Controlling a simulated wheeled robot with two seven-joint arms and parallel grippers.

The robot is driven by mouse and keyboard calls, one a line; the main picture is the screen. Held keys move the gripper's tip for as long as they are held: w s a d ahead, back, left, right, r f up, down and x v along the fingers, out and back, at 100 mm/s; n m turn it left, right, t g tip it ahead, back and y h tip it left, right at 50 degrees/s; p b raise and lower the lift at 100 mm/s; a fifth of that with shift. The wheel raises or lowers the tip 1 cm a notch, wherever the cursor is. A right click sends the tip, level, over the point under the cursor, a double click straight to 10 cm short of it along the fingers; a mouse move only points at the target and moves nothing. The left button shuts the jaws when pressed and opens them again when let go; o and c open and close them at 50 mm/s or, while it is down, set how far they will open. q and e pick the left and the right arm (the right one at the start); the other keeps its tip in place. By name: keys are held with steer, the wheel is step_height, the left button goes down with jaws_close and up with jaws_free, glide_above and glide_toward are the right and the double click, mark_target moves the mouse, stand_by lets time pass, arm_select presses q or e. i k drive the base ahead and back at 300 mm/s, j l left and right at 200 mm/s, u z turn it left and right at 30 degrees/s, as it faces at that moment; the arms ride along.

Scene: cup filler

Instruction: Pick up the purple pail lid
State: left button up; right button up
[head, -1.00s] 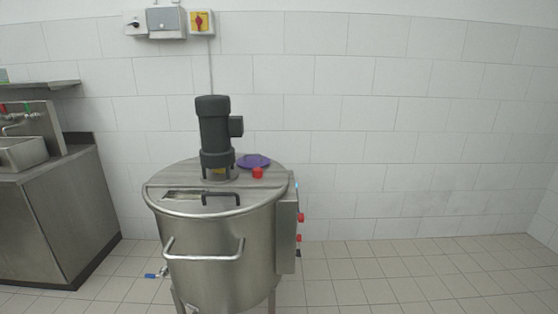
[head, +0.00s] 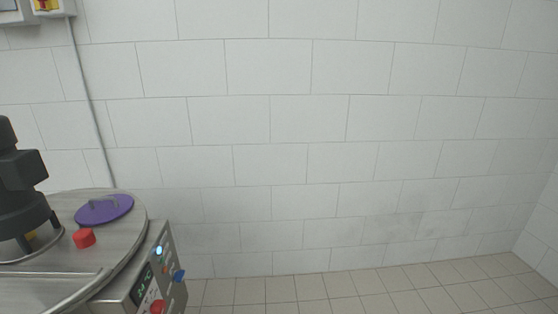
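The purple pail lid (head: 104,210) lies flat on top of the steel tank (head: 60,283), at the left of the head view. It is a round purple disc with a small handle on top. A red cap (head: 84,238) stands close in front of it on the tank top. Neither of my grippers shows in the head view.
A dark motor (head: 22,190) stands on the tank top left of the lid. A control box (head: 150,280) with a display and several knobs is on the tank's right side. A white tiled wall (head: 300,130) is behind. The tiled floor (head: 400,293) at right is clear.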

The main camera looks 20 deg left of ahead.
mark_target(106, 208)
steer(key=i+u, duration=0.3)
steer(key=u, duration=0.15)
steer(key=i+u, duration=0.4)
steer(key=i+l+u, duration=0.15)
steer(key=u, duration=0.3)
steer(key=i+l+u, duration=0.25)
steer(key=u, duration=0.2)
steer(key=i+l+u, duration=0.2)
steer(key=l+u, duration=0.25)
steer(key=i+l+u, duration=0.15)
steer(key=l+u, duration=0.25)
steer(key=j, duration=0.1)
